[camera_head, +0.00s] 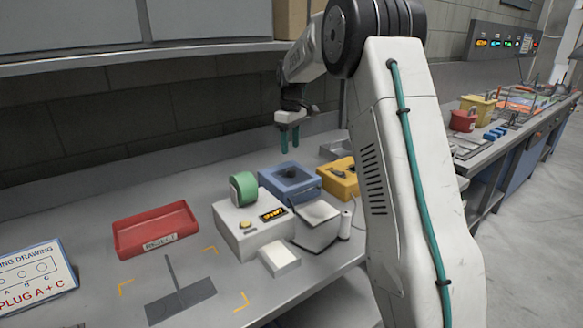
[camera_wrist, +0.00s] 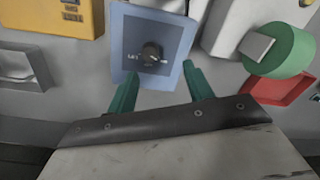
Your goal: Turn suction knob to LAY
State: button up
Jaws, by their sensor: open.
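The suction knob (camera_wrist: 151,53) is a dark round knob on the face of a blue box (camera_wrist: 125,35). Small light lettering sits beside it, too small to read surely, and I cannot tell which mark the knob points at. In the head view the blue box (camera_head: 290,194) stands on the bench, with the knob (camera_head: 290,173) on its top. My gripper (camera_head: 289,140) has two teal fingers pointing down, above the blue box and apart from it. In the wrist view my gripper (camera_wrist: 160,68) is open and empty, its fingers framing the lower part of the box.
A white control box (camera_head: 240,232) with a green roll (camera_head: 243,189) stands left of the blue box. A yellow box (camera_head: 338,180) stands close on its right. A red tray (camera_head: 155,232) lies further left. A shelf (camera_head: 150,57) runs above the bench.

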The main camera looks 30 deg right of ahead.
aim_at(291, 169)
jog(key=shift+w+d+f, duration=0.75)
jog(key=shift+d+f, duration=0.05)
jog(key=shift+f, duration=0.2)
notch_tip(291, 169, down, 8)
jog(key=shift+a+r, duration=0.15)
jog(key=c, duration=1)
